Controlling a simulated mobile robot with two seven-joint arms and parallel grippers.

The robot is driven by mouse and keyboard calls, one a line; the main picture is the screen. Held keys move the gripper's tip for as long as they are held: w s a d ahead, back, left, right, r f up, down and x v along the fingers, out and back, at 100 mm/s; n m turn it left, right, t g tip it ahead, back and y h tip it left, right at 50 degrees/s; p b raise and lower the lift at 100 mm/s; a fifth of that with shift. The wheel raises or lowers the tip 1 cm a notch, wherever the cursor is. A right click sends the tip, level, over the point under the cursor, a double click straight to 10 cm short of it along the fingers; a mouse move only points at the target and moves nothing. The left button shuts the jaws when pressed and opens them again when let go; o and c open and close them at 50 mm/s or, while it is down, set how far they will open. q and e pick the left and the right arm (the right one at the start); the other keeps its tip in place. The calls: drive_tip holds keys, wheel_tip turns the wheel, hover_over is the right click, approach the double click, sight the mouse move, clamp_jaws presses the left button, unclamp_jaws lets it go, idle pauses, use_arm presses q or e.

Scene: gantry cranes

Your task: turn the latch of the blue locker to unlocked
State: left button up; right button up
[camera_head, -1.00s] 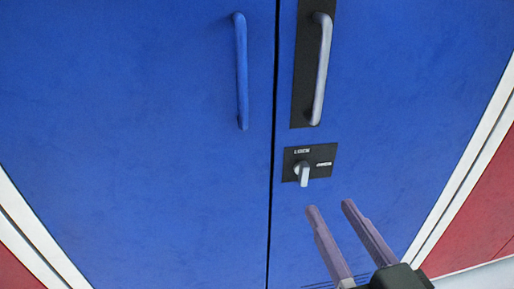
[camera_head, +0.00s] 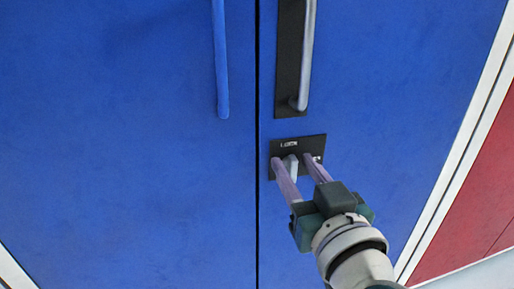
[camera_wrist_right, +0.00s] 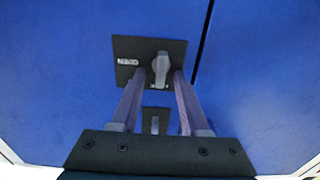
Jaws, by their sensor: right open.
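The blue locker (camera_head: 130,150) has two closed doors. The latch (camera_head: 291,165) is a light grey knob on a small black plate (camera_head: 314,142) on the right door, below the grey handle. The plate has a LOCK label at its top and another label at its right, partly covered in the head view. My right gripper (camera_head: 290,157) is open, with one finger on each side of the knob. In the right wrist view the knob (camera_wrist_right: 161,66) shows between the fingertips (camera_wrist_right: 157,72). I cannot tell whether either finger touches it. My left gripper is not in view.
A grey handle (camera_head: 306,50) on a black strip stands just above the latch plate. A blue handle (camera_head: 220,60) is on the left door. The door seam runs just left of the plate. A red panel (camera_head: 470,180) lies to the right.

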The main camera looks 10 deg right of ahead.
drive_tip(key=shift+c, duration=0.2)
clamp_jaws()
drive_tip(key=shift+m, duration=0.4)
drive_tip(key=m, duration=0.3)
drive_tip(key=shift+d+m, duration=0.15)
drive_tip(key=shift+m, duration=0.15)
drive_tip(key=m, duration=0.4)
drive_tip(key=shift+d+f+m, duration=0.2)
drive_tip(key=shift+m, duration=0.1)
drive_tip(key=m, duration=0.4)
drive_tip(key=shift+d+f+m+b, duration=0.1)
drive_tip(key=shift+f+m+b, duration=0.1)
drive_tip(key=shift+m+b, duration=0.15)
drive_tip(key=m+b, duration=0.1)
drive_tip(key=m, duration=0.3)
drive_tip(key=shift+f, duration=0.15)
drive_tip(key=shift+m, duration=0.25)
